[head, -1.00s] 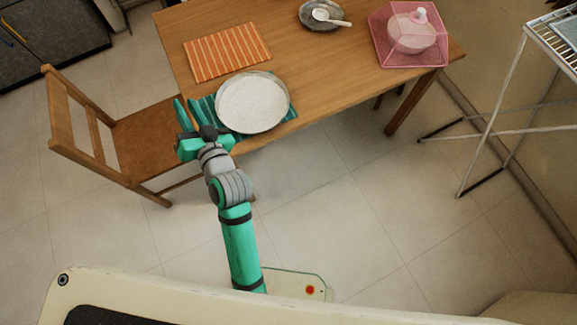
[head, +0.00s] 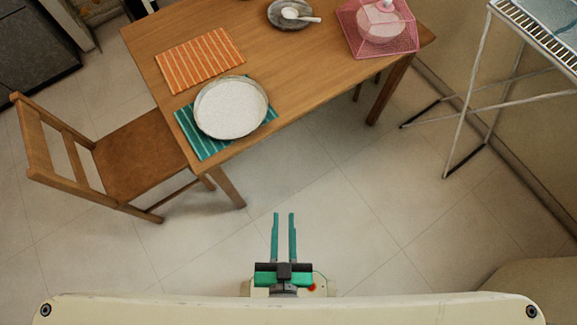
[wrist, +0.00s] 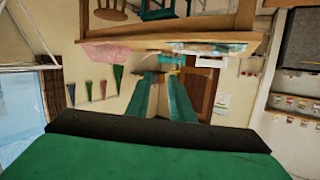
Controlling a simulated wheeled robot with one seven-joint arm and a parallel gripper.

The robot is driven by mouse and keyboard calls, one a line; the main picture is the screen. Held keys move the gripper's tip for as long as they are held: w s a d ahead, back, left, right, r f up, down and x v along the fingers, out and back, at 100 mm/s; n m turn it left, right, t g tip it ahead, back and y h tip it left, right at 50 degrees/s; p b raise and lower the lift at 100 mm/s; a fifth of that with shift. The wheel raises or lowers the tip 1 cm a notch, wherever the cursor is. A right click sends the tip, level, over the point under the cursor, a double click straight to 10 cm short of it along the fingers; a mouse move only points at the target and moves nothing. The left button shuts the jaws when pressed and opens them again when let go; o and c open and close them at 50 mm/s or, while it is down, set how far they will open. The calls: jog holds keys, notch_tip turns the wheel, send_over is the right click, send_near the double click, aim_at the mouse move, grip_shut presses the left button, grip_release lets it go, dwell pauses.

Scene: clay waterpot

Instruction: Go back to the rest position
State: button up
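My gripper (head: 284,214) is in front of my body, over bare floor and well clear of the table. Its two green fingers are parallel with a gap between them. It is open and holds nothing; the fingers also show in the wrist view (wrist: 165,78). The white plate (head: 231,107) lies on the teal striped placemat (head: 196,139) near the table's front left corner.
The wooden table (head: 300,90) bears an orange striped placemat (head: 200,60), a grey dish (head: 278,19) with a white spoon (head: 309,19), and a pink mesh cover (head: 352,38). A wooden chair (head: 140,155) stands left. A white rack (head: 468,90) stands right. The floor between is clear.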

jog(key=shift+s+d+r+n, duration=0.2)
jog(key=shift+s+d, duration=0.15)
jog(key=shift+s, duration=0.2)
jog(key=shift+s+d+r+n, duration=0.2)
jog(key=shift+s+d, duration=0.1)
jog(key=shift+s, duration=0.2)
dwell(0.6)
